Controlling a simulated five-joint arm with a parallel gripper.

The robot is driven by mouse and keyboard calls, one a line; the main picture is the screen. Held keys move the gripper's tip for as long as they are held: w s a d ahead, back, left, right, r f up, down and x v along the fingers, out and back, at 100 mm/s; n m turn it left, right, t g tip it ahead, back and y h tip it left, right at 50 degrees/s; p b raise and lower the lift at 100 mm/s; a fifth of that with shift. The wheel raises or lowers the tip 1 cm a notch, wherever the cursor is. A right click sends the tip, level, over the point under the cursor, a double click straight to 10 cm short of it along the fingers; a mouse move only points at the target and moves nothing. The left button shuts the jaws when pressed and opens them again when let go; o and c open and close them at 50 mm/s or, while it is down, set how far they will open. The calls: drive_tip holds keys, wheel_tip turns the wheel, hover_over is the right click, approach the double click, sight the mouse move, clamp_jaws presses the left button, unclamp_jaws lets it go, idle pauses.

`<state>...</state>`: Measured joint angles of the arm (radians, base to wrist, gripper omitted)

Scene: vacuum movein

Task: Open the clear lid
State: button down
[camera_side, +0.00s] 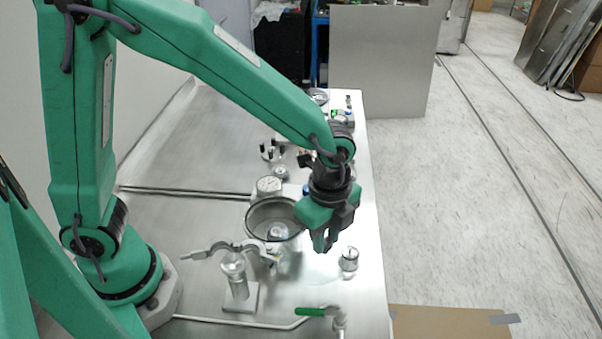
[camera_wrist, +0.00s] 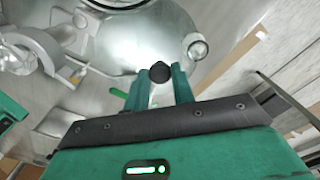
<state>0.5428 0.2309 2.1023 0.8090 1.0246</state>
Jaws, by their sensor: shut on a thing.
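My gripper (camera_side: 323,246) points down over the right part of the steel table. In the wrist view its two fingers (camera_wrist: 160,74) are closed around a black knob (camera_wrist: 160,69). The knob belongs to the clear lid (camera_wrist: 140,38), a pale see-through disc below the fingers. In the side view the lid is only a faint disc (camera_side: 318,272) under the fingertips, and its knob is hidden there. The round chamber opening (camera_side: 252,232) lies left of my gripper, with its dark rim showing. I cannot tell whether the lid touches the table.
A small metal gauge-like part (camera_side: 349,259) stands just right of the gripper; it also shows in the wrist view (camera_wrist: 197,48). A clamp (camera_side: 237,250) sits left of the lid. A green-handled valve (camera_side: 318,312) is at the front. The table's right edge is close.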

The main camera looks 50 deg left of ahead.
sight(323, 260)
drive_tip(key=shift+s+d+m, duration=0.75)
drive_tip(key=shift+s+m, duration=0.1)
drive_tip(key=shift+m, duration=0.35)
drive_tip(key=shift+r, duration=0.1)
drive_tip(key=c, duration=1.2)
unclamp_jaws()
drive_tip(key=shift+o, duration=0.2)
wheel_tip(323, 260, up, 8)
drive_tip(key=shift+a, duration=0.1)
